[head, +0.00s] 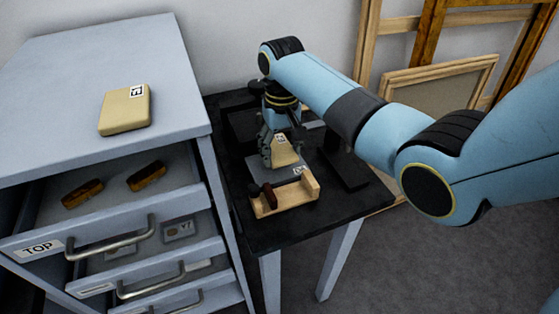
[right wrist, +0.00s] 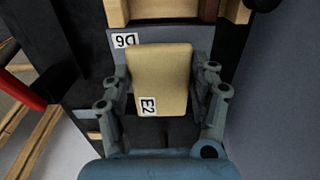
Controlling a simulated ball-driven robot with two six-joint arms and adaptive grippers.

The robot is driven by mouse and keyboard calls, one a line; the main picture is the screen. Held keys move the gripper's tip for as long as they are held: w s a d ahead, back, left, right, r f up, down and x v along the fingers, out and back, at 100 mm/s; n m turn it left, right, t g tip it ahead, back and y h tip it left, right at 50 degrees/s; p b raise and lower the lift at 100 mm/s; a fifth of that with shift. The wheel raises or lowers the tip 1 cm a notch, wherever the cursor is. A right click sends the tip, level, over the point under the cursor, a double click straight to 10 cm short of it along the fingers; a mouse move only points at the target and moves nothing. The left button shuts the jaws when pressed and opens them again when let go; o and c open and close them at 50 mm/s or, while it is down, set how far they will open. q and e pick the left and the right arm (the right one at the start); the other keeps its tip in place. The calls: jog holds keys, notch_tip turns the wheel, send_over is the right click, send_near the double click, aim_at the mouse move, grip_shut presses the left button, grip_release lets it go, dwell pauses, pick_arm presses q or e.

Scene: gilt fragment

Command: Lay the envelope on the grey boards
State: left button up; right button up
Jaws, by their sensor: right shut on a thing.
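A tan envelope (head: 284,153) labelled E2 is between the fingers of my right gripper (head: 281,140) over the dark table. It also shows in the right wrist view (right wrist: 160,75), with the gripper (right wrist: 160,88) shut on its sides. Grey boards (head: 264,176) lie flat under and around the envelope. A grey edge with a D6 label shows beyond the envelope in the right wrist view (right wrist: 160,36). I cannot tell whether the envelope touches the boards. A second tan envelope-like piece (head: 125,110) with a label lies on the cabinet top. My left gripper is out of view.
A wooden tray (head: 298,201) with a dark red-handled item sits at the table's (head: 285,232) front. The blue-grey cabinet (head: 60,70) stands left with open drawers; the top drawer holds two brown blocks (head: 147,176). Wooden frames (head: 440,85) lean against the wall behind.

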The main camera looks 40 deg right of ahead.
aim_at(280, 170)
jog(key=shift+w+f, duration=0.15)
jog(key=shift+f, duration=0.05)
notch_tip(280, 170, down, 3)
jog(key=shift+a+f, duration=0.1)
jog(key=shift+f, duration=0.1)
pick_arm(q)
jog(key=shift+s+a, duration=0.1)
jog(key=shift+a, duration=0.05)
pick_arm(e)
jog(key=shift+f, duration=0.2)
jog(key=o, duration=0.9)
jog(key=shift+f, duration=0.1)
notch_tip(280, 170, up, 12)
jog(key=shift+r, duration=0.15)
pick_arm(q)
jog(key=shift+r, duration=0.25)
